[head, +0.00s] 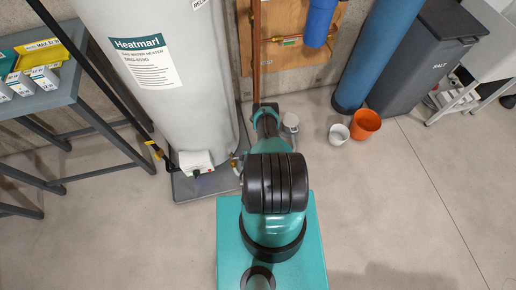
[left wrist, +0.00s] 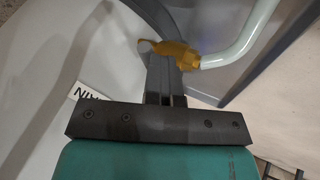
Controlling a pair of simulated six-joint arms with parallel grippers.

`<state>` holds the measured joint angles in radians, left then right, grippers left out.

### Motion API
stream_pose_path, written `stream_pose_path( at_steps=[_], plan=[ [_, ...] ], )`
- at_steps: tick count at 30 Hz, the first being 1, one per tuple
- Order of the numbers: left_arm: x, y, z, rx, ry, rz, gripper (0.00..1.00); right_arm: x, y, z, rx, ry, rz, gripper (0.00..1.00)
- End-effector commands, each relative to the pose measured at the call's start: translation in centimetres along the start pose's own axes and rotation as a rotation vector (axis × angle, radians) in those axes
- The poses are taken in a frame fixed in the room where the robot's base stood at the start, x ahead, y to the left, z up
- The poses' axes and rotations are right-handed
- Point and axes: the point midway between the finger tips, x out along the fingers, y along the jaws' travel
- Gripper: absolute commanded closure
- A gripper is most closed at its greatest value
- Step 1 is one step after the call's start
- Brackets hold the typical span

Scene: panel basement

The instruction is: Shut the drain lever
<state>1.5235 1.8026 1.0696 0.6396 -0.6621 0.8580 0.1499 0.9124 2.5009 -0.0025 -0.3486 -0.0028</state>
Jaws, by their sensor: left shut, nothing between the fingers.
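The drain valve (left wrist: 180,54) is brass-yellow, at the top middle of the left wrist view, with a thin tab reaching left. I cannot tell clearly which part is the lever. A pale hose (left wrist: 245,42) runs from its right side. My left gripper (left wrist: 163,68) is shut and empty, its fingertips right at the valve; whether they touch it is unclear. In the head view the valve (head: 235,161) is a small brass spot at the foot of the water heater (head: 165,70), mostly hidden by my arm, as is my left gripper. My right gripper is not in view.
A white label with dark letters (left wrist: 90,95) sits beside the gripper. In the head view a white control box (head: 196,163) is on the heater, which stands on a grey pan (head: 190,190). A white cup (head: 339,133) and an orange bucket (head: 365,124) stand right.

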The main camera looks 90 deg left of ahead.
Motion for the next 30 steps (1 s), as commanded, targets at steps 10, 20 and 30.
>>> stream_pose_path(
  at_steps=[10,20,30],
  plan=[
    [0.1,0.2,0.0,0.001,-0.001,0.003,1.00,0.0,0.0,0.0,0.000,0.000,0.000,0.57],
    [-0.4,0.3,0.1,0.003,-0.002,0.003,1.00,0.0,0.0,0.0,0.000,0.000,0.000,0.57],
    [-4.0,0.6,0.8,0.008,-0.004,0.002,1.00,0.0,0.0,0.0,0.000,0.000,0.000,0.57]
  ],
)
